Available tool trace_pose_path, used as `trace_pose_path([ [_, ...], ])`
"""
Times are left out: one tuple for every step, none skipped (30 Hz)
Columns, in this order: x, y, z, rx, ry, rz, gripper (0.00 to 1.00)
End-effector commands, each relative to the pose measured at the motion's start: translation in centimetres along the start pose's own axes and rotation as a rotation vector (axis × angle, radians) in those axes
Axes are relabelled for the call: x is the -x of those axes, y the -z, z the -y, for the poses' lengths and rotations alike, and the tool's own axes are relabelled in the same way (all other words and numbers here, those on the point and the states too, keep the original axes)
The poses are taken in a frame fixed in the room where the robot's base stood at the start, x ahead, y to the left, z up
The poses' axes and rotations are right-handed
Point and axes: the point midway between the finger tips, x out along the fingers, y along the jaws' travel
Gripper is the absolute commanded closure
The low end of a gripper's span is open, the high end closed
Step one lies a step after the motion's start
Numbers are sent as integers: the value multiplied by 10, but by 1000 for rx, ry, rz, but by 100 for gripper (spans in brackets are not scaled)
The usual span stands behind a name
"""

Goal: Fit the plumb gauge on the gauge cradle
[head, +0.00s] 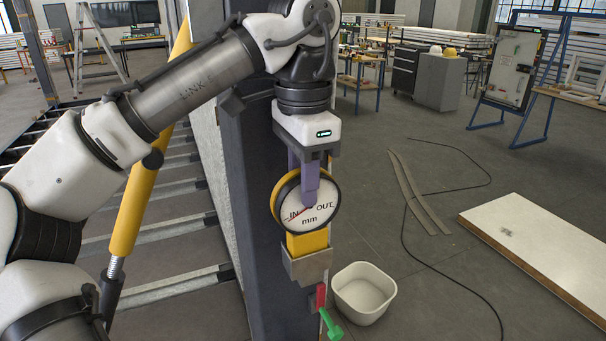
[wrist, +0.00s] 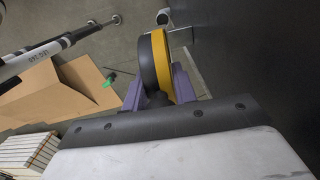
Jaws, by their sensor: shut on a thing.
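The plumb gauge (head: 308,219) has a round white dial marked IN, OUT and mm, a yellow and black rim and a yellow lower body. My gripper (head: 309,190) is shut on it from above; purple fingers cover part of the dial. In the wrist view the gauge (wrist: 156,62) shows edge-on between the purple fingers (wrist: 158,88). The gauge cradle (head: 307,266) is a grey metal pocket on the dark upright post. The gauge's yellow lower end is at the cradle's mouth and its bottom is hidden behind the front wall; I cannot tell how deep it sits.
The dark post (head: 258,190) stands just left of the gauge. Below the cradle are a red and green tool (head: 329,322) and a white bin (head: 364,292). A white panel (head: 545,250) lies at right, and a black cable crosses the floor. A cardboard box (wrist: 60,90) shows in the wrist view.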

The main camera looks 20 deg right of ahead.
Motion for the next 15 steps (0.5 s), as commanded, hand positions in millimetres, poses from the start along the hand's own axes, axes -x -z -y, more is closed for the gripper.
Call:
trace_pose_path([
  [-1,0,0,-1,0,-1,100],
  [-2,0,0,-1,0,-1,100],
  [-3,0,0,-1,0,-1,100],
  [-4,0,0,-1,0,-2,100],
  [-5,0,0,-1,0,-2,100],
  [-6,0,0,-1,-1,-2,100],
  [-7,0,0,-1,-1,-2,100],
  [-8,0,0,-1,-1,-2,100],
  [-9,0,0,-1,-1,-2,100],
  [-10,0,0,-1,-1,-2,100],
  [-11,0,0,-2,-1,-2,100],
  [-12,0,0,-2,-1,-1,100],
  [-13,0,0,-2,-1,-1,100],
  [-14,0,0,-2,0,-1,100],
  [-15,0,0,-2,0,-1,100],
])
